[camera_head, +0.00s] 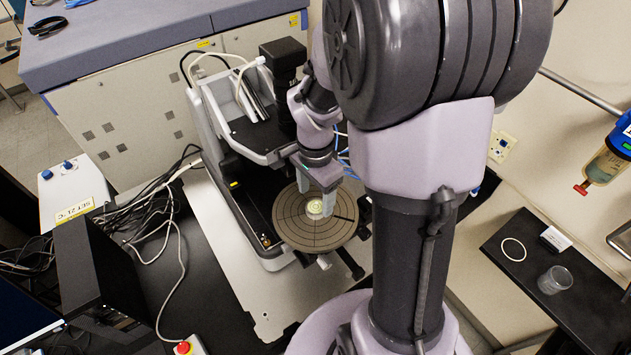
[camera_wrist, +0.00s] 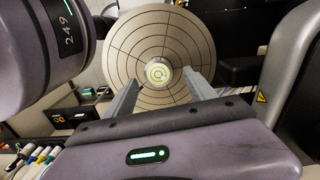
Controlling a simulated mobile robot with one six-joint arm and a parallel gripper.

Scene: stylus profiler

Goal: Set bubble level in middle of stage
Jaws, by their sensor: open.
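The bubble level (camera_head: 315,206) is a small round disc with a pale green face. It sits on the round stage (camera_head: 290,230), which is marked with rings and radial lines. In the wrist view the level (camera_wrist: 158,73) appears at or very near the centre of the stage (camera_wrist: 127,50). My gripper (camera_head: 319,197) is over the stage right at the level. In the wrist view its open fingers (camera_wrist: 157,82) stand on either side of the level, with gaps visible beside it. Whether the fingers touch the stage cannot be told.
The profiler's body and dark column (camera_head: 284,62) stand close behind my gripper. Cables (camera_head: 150,215) lie to the left, near a red button (camera_head: 183,348). A black tray (camera_head: 545,275) with a clear cup (camera_head: 554,280) is at the right.

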